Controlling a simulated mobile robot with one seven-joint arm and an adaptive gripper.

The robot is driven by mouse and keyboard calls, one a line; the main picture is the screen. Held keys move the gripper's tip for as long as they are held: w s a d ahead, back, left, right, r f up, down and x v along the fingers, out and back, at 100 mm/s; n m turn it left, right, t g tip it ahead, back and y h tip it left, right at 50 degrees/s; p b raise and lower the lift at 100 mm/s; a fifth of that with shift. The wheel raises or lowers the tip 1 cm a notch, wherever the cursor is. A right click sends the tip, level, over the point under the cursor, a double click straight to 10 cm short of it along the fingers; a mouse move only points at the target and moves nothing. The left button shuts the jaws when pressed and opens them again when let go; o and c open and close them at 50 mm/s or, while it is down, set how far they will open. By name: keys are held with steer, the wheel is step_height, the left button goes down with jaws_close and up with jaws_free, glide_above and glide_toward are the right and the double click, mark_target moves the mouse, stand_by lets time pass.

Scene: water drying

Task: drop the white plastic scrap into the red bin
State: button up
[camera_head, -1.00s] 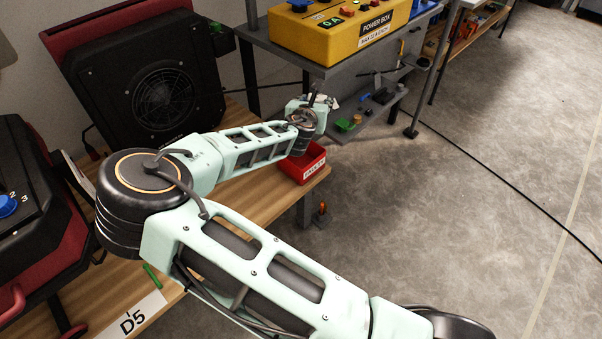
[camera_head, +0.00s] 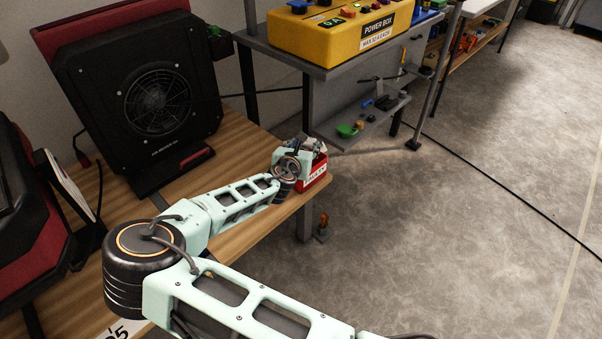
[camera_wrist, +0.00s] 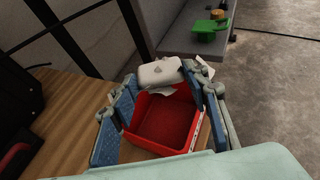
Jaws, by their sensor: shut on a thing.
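The red bin (camera_head: 312,180) stands at the right end of the wooden table, with a white label on its front. Its open inside shows in the wrist view (camera_wrist: 165,125) and looks empty. The white plastic scrap (camera_wrist: 159,73) is between my fingertips, with torn, jagged pieces beside and under it. My gripper (camera_wrist: 161,78) is shut on the scrap, which appears over the bin's far rim in the wrist view. Its height above the rim is hard to tell. In the head view my gripper (camera_head: 308,148) is above the bin and partly hides it.
A black fan unit (camera_head: 150,85) stands on the wooden table (camera_head: 225,145) at the back left. A grey shelf with a yellow power box (camera_head: 340,35) is behind the bin. A lower shelf holds a green part (camera_head: 346,130). Open floor lies to the right.

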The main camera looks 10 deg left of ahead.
steer(key=shift+f, duration=0.2)
steer(key=o, duration=0.9)
steer(key=shift+s, duration=0.1)
steer(key=v, duration=1.1)
steer(key=shift+s+r, duration=0.1)
steer(key=shift+s, duration=0.3)
